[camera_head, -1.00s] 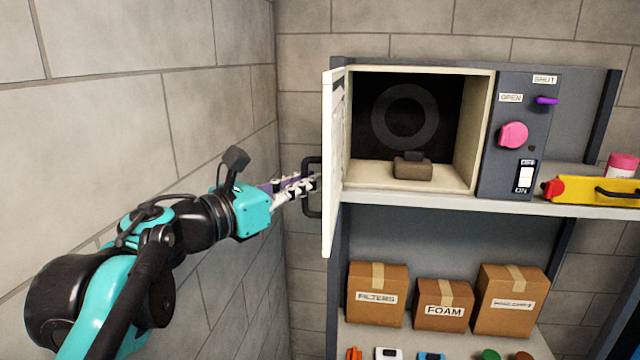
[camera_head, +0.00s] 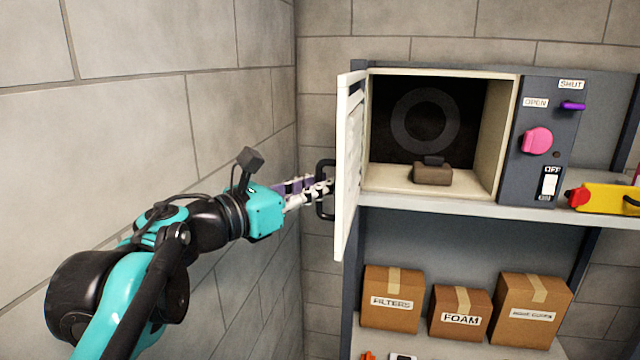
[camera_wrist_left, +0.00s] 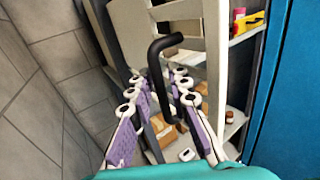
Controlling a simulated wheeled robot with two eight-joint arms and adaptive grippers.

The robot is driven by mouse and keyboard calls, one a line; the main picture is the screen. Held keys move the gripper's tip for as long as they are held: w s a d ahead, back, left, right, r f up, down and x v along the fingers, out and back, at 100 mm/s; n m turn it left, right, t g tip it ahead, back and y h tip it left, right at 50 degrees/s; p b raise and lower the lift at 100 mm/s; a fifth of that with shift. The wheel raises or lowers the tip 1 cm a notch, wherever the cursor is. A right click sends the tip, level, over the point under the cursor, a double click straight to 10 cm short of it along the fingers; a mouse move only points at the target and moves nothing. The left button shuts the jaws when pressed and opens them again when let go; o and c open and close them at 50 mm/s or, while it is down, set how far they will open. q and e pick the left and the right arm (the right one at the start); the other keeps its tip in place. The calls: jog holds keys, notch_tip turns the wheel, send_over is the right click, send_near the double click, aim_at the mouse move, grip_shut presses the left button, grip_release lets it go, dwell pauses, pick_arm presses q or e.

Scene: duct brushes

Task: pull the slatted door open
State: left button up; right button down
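The cream slatted door (camera_head: 347,165) stands swung out from the left side of the cabinet opening, roughly edge-on to the head camera. Its black bar handle (camera_head: 321,190) is on its left-facing side. My left gripper (camera_head: 328,188) is at this handle, coming from the left. In the left wrist view the handle (camera_wrist_left: 156,75) runs down between the two purple-and-white fingers (camera_wrist_left: 165,85). The fingers are apart, with a gap beside the bar on the right. Whether the left finger touches the bar cannot be told. My right gripper is in no view.
The open cabinet holds a brown block (camera_head: 432,174) on its floor. A panel (camera_head: 540,110) with a pink knob stands to its right. Boxes (camera_head: 460,313) sit on the lower shelf. A block wall (camera_head: 180,110) runs close along my left arm.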

pick_arm(q)
jog(key=v, duration=1.1)
jog(key=shift+s+a, duration=0.15)
jog(key=shift+a, duration=0.1)
